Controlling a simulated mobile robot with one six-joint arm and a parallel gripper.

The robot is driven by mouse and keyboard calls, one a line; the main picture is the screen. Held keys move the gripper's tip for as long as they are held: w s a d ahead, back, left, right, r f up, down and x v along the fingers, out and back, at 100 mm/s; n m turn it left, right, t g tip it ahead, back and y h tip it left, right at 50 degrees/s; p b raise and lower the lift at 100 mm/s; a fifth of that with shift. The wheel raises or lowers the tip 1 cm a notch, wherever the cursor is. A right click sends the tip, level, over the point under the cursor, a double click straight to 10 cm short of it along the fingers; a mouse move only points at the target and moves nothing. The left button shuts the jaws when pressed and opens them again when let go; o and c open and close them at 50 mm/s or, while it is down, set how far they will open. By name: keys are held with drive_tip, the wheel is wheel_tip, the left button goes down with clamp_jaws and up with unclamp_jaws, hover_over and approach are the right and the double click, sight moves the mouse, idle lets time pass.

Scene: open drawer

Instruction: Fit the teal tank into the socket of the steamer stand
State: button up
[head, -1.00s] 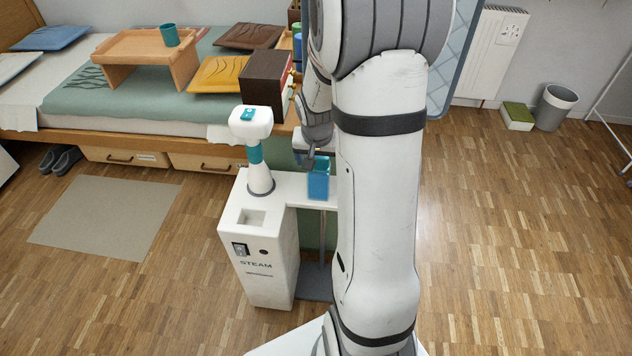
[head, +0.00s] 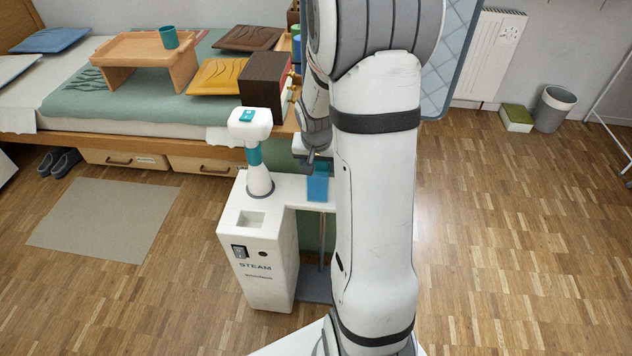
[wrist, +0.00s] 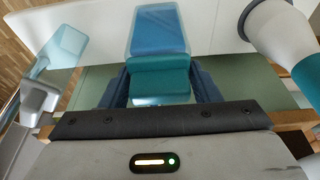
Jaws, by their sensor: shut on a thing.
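The teal tank (head: 318,187) is a blue-teal, see-through box over the right arm of the white stand top in the head view. In the wrist view the tank (wrist: 158,33) extends away from my gripper, its darker teal end nearest. My gripper (wrist: 160,82) is shut on that end, with a dark finger on each side. In the head view my arm partly hides the gripper. The white steamer stand (head: 262,272) has a square recessed socket (head: 250,219) in its top at the front left; the socket looks empty. I cannot tell whether the tank touches the stand top.
The steamer head with a teal neck (head: 255,156) rises from the stand behind the socket. A dark brown box (head: 262,82) stands on the bed edge behind it. The bed (head: 150,140) runs along the back.

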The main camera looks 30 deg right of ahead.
drive_tip(key=c, duration=0.4)
drive_tip(key=shift+r, duration=0.1)
